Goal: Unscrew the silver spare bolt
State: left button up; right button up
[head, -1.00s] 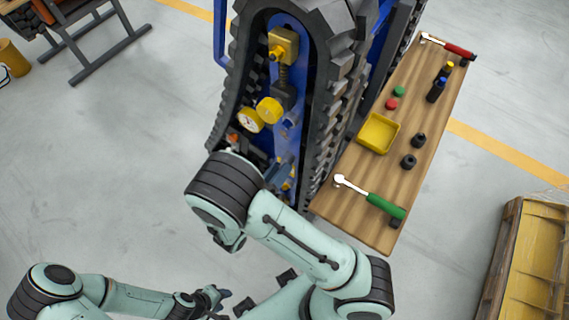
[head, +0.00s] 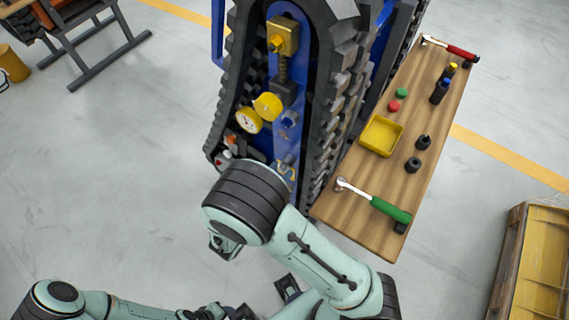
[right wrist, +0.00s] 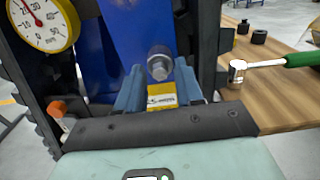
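The silver spare bolt (right wrist: 159,66) stands out from a blue upright panel in the right wrist view, its round end facing the camera. The two blue-grey fingers of my right gripper (right wrist: 158,80) are spread apart, one to each side and slightly below the bolt. I see no contact with it. A yellow label (right wrist: 162,90) shows between the fingers. In the head view my right arm's dark-banded wrist covers most of this gripper. My left gripper (head: 208,312) is at the bottom edge, cut off, and its fingers cannot be made out.
A gauge (head: 248,120) and a yellow round part (head: 268,105) sit left on the tracked carrier (head: 338,90). An orange knob (right wrist: 55,108) shows below the gauge. The wooden bench (head: 415,180) on the right holds a green-handled wrench (head: 390,209), a yellow tray (head: 381,135) and sockets.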

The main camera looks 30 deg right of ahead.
grip_shut()
jog(key=n+p, duration=0.1)
jog(key=p, duration=0.1)
jog(key=n+p, duration=0.2)
jog(key=r+n+p, duration=0.1)
jog(key=n+p, duration=0.1)
jog(key=shift+w, duration=0.3)
pick_arm(q)
jog(key=w+r+p, duration=0.1)
jog(key=w+r, duration=0.7)
jog(key=r, duration=0.1)
jog(key=shift+r+t+p, duration=0.3)
jog(key=shift+r+t, duration=0.1)
pick_arm(e)
jog(key=n, duration=0.5)
jog(key=f+n, duration=0.1)
jog(key=n, duration=0.8)
jog(key=shift+s+f+n, duration=0.2)
jog(key=shift+s+n, duration=0.1)
jog(key=shift+s, duration=0.1)
pick_arm(q)
jog(key=shift+w, duration=0.1)
